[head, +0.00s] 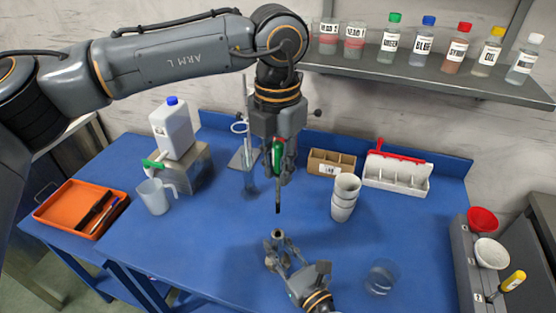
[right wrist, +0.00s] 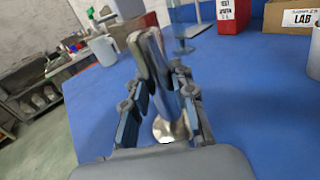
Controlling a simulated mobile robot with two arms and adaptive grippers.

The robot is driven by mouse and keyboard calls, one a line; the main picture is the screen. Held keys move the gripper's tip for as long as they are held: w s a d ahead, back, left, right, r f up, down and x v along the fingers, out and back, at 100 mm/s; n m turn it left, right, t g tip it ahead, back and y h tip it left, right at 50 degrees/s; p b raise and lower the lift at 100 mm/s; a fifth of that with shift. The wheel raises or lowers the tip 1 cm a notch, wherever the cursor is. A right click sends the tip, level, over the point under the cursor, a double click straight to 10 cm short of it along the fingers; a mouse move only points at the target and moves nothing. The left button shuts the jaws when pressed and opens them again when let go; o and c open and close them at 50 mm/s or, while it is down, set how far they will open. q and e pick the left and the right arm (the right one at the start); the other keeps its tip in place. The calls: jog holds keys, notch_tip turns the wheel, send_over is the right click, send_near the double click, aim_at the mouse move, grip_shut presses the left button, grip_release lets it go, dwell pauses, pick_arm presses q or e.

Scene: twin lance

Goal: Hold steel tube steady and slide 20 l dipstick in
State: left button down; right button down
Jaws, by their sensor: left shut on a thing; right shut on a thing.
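My left gripper (head: 280,162) is shut on the green handle of the dipstick (head: 278,194). Its dark rod hangs about upright, its lower end a little above the steel tube (head: 278,235) in the head view and apart from it. My right gripper (head: 281,262) is shut on the steel tube near the front of the blue table. The tube's open mouth shows at the top in the head view, and its lower part is hidden by the fingers. In the right wrist view the shiny tube (right wrist: 162,72) stands between the fingers, tilted in the picture; the dipstick is not clearly visible there.
A stack of white cups (head: 344,198) and a clear beaker (head: 380,278) stand to the right. A ring stand (head: 246,160), cardboard box (head: 331,163) and white rack (head: 397,177) are behind. A jug (head: 155,196) and orange tray (head: 82,208) are left. Blue table between is clear.

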aim_at(278, 189)
pick_arm(q)
jog(key=shift+f, duration=2.85)
notch_tip(278, 189, down, 11)
jog(key=shift+f, duration=0.15)
dwell(3.5)
jog(key=c, duration=1.2)
grip_release()
jog(key=shift+o, duration=0.2)
